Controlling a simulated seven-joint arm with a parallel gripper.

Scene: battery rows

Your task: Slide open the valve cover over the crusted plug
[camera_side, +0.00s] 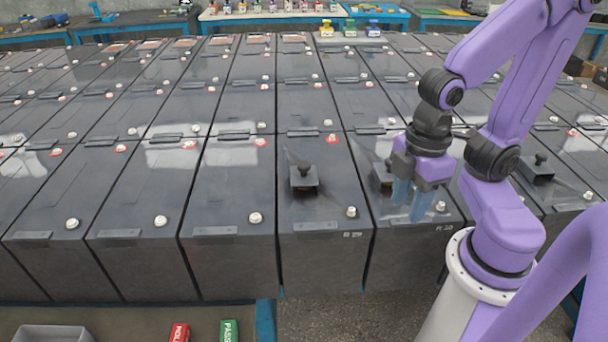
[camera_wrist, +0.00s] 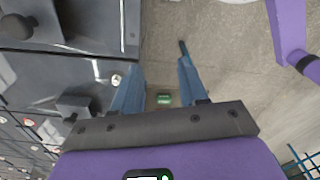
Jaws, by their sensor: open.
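Three dark square valve covers with black knobs show on the battery tops in the side view. One cover (camera_side: 303,180) is on the middle battery, fully in sight. A second cover (camera_side: 381,176) is partly hidden behind my gripper (camera_side: 409,204). A third cover (camera_side: 538,172) is at the right, beyond my arm. I cannot see a crusted plug under any of them. My gripper is open and empty, its blue fingers pointing down just right of the second cover. In the wrist view, two covers show left of my gripper (camera_wrist: 157,72), the nearer one (camera_wrist: 74,106) beside the left finger.
Rows of dark batteries (camera_side: 228,185) fill the bench, with white round plugs (camera_side: 256,218) on top. Bare floor (camera_wrist: 220,35) shows beyond the battery edge.

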